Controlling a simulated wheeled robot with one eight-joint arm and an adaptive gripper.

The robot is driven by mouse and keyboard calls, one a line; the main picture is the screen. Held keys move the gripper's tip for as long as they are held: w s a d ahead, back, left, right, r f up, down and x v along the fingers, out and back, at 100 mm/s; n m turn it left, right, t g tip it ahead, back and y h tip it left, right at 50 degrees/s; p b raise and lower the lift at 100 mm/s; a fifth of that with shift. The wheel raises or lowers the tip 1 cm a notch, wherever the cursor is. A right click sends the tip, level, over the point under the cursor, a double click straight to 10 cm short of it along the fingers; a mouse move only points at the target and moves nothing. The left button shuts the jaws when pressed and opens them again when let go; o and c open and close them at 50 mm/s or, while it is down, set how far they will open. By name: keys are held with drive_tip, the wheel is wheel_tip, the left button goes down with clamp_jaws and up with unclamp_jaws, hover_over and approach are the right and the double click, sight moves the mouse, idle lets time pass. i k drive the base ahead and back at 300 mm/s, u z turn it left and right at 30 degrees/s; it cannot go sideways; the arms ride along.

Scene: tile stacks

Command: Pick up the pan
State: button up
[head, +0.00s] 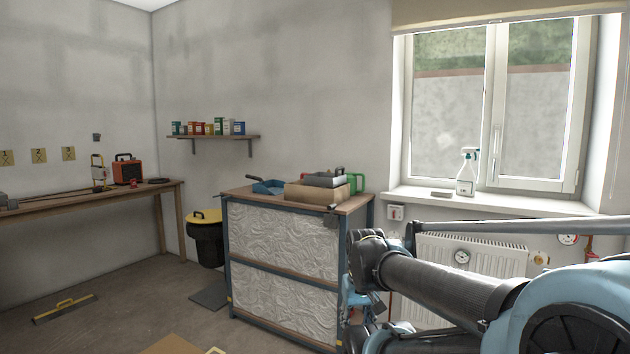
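A blue pan-like item (268,187) with a dark handle pointing left lies on the wooden top of a workbench unit (240,193), near its left end. It looks like a dustpan, but it is small in this view. No gripper of mine can be made out in the head view. My arm fills the lower right, and its dark links reach left in front of the radiator, to the right of the unit. The arm's far end is partly hidden behind its own links and the picture's lower edge.
On the unit, a cardboard box (312,196) with a grey tray (324,179) stands right of the blue item, before green objects. A black bin with a yellow lid (205,216) stands left. A yellow-handled tool (65,305) lies on the floor, otherwise largely clear at left.

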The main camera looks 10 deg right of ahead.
sight(262, 187)
drive_tip(key=u, duration=0.55)
drive_tip(key=i, duration=2.6)
drive_tip(key=z, duration=0.25)
